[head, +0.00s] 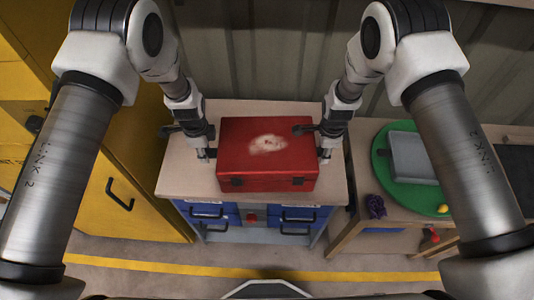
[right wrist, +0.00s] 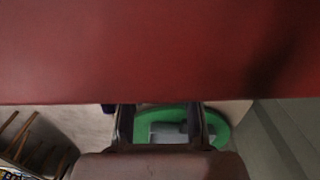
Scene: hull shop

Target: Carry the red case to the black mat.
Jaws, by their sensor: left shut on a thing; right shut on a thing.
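The red case (head: 268,155), with a pale worn patch on its lid and dark latches on its front, is level at the middle of the workbench top. I cannot tell whether it rests on the bench or hangs just above. My left gripper (head: 208,153) is shut on its left side, and my right gripper (head: 324,154) is shut on its right side. In the right wrist view the red case (right wrist: 150,50) fills the upper half, hiding what my fingers grip. A dark flat surface, possibly the black mat (head: 517,168), shows at the far right, partly behind my right arm.
The workbench (head: 180,172) has blue drawers. To its right, a lower wooden table holds a green round board (head: 384,160) with a grey box (head: 410,155), and a purple object (head: 376,206). A yellow cabinet (head: 130,170) stands left. Floor shows in front.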

